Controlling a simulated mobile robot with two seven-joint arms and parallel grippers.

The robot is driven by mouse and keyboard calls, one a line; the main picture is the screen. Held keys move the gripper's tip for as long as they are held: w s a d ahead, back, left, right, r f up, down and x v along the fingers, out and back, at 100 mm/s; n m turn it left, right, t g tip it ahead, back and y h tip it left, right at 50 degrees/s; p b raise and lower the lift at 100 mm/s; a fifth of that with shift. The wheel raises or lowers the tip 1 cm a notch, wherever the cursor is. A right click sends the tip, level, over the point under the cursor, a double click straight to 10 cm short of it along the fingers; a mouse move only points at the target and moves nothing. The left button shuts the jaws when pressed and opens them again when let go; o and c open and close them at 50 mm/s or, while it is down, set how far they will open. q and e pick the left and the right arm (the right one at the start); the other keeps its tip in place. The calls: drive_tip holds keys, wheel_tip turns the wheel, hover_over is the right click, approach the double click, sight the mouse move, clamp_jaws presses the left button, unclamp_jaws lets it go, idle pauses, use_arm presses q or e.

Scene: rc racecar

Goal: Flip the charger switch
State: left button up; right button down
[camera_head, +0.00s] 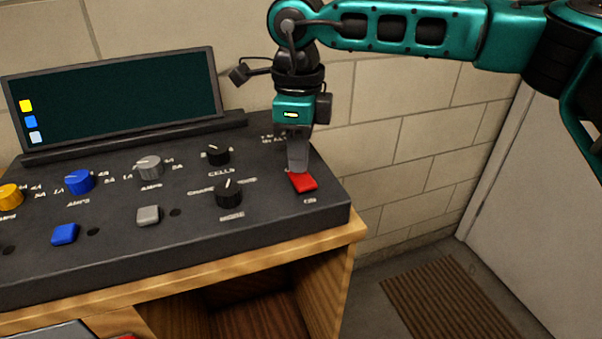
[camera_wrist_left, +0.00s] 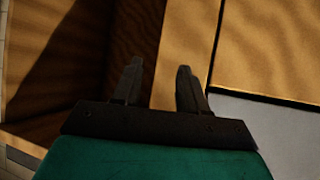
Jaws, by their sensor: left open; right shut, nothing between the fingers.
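The charger (camera_head: 120,250) is a dark console on a wooden desk, with a tilted screen at its back. Its red switch (camera_head: 302,183) is at the front right corner, above a small white label. My right gripper (camera_head: 299,170) points down with shut, empty fingers. Its tips are at the back edge of the red switch; I cannot tell whether they touch it. The fingers cover part of the panel behind the switch. My left gripper (camera_wrist_left: 159,85) is open and empty in the left wrist view, with wooden surfaces beyond it. It is outside the head view.
Several knobs share the panel, with the black mode knob (camera_head: 228,194) left of the red switch. A blue button (camera_head: 64,234) and a grey button (camera_head: 148,215) sit near the front. The wooden desk (camera_head: 330,240) has an open compartment below. A brown mat (camera_head: 450,300) lies on the floor right.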

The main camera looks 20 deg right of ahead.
wheel_tip(320, 180, up, 6)
drive_tip(key=p, duration=0.4)
drive_tip(key=shift+r, duration=0.25)
drive_tip(key=shift+f, duration=0.1)
